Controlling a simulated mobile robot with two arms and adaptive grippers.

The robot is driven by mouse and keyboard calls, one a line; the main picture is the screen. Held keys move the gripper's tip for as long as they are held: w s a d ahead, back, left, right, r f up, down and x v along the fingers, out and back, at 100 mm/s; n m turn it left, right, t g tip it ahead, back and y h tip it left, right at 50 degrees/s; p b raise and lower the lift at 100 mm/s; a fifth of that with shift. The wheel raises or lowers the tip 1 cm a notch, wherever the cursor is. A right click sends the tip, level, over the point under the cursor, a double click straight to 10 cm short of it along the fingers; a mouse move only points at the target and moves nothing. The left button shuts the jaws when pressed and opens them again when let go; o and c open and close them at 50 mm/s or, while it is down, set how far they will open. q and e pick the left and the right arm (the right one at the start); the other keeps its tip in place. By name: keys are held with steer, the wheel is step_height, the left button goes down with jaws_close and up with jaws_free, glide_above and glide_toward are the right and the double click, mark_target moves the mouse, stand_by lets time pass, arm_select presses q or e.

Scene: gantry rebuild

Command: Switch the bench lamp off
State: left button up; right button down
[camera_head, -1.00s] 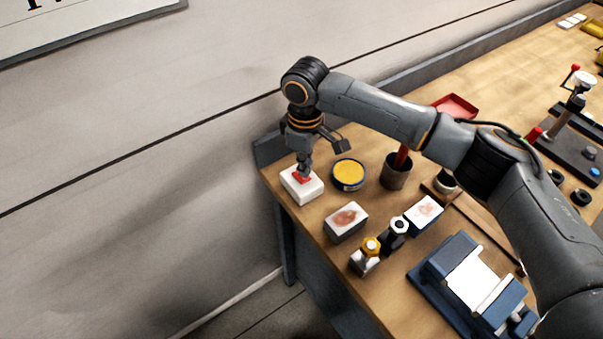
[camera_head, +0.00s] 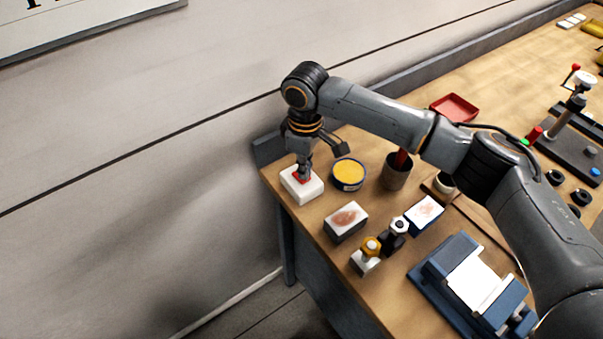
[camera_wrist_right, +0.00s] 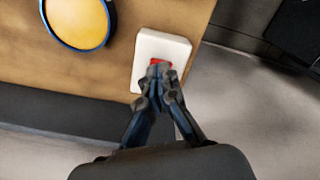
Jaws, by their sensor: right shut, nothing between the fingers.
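A white switch box (camera_head: 304,193) with a red rocker (camera_head: 301,178) on top sits at the bench's left corner. The box also shows in the right wrist view (camera_wrist_right: 176,48), with the red rocker (camera_wrist_right: 158,62) partly hidden behind the fingertips. My right gripper (camera_head: 303,173) points down onto the red rocker, shut and empty. In the right wrist view its fingertips (camera_wrist_right: 157,76) are together over the rocker and appear to touch it. No bench lamp can be made out in these frames. My left gripper is not in view.
A round tin with a yellow top (camera_head: 348,173) stands close beside the switch box. A dark cup (camera_head: 396,175), a block with a stained top (camera_head: 346,222) and a blue vise (camera_head: 470,279) stand further right. A wall (camera_head: 130,150) runs behind the bench.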

steer(key=shift+s+f, duration=0.1)
steer(key=shift+f, duration=0.55)
step_height(320, 180, up, 2)
steer(key=shift+r+p, duration=0.1)
steer(key=shift+p, duration=1.05)
step_height(320, 180, up, 5)
steer(key=p, duration=0.5)
steer(key=shift+p, duration=0.3)
